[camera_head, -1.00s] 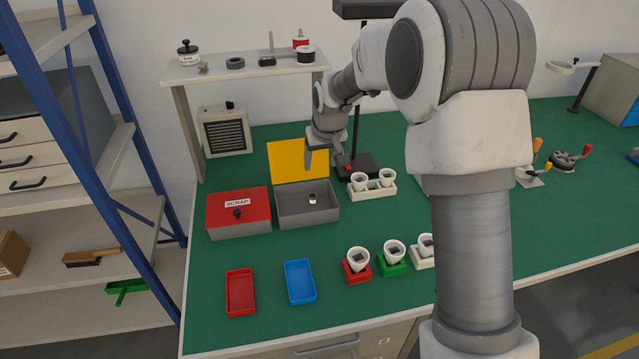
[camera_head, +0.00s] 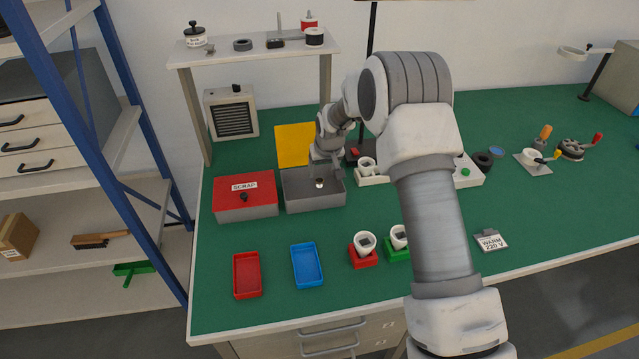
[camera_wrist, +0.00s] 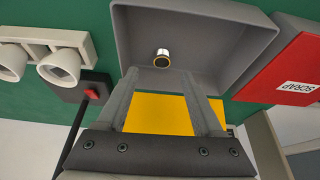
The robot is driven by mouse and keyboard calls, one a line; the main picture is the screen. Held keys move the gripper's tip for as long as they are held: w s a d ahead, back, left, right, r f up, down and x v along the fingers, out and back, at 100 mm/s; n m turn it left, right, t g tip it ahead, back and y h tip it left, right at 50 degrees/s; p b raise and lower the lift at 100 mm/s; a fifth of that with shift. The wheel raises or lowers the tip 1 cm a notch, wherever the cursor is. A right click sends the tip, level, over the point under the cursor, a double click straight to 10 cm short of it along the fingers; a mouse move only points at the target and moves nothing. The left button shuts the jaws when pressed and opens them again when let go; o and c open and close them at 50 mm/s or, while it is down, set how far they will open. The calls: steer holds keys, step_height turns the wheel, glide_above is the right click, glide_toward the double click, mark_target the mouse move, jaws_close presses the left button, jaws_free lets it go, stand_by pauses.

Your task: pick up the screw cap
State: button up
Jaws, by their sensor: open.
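A small metallic piece with a brass-coloured rim, which looks like the screw cap (camera_wrist: 161,58), lies in the open grey box (camera_wrist: 235,17). It also shows in the head view (camera_head: 319,184) on the box floor. The box has a raised yellow lid (camera_head: 294,144) at its back. My gripper (camera_wrist: 163,80) is open and empty, its two fingers apart. In the wrist view the cap appears just beyond the gap between the fingertips, apart from them. In the head view my gripper is over the back of the box, and its fingertips are hard to make out.
A closed red-lidded SCRAP box (camera_head: 245,196) stands directly left of the grey box. A holder with white cups (camera_head: 374,180) and a dark stand are close on the right. Red (camera_head: 247,274) and blue (camera_head: 307,265) trays lie in front, with green table free between.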

mark_target(320, 187)
steer(key=shift+x, duration=2.65)
steer(key=shift+a, duration=0.15)
jaws_close()
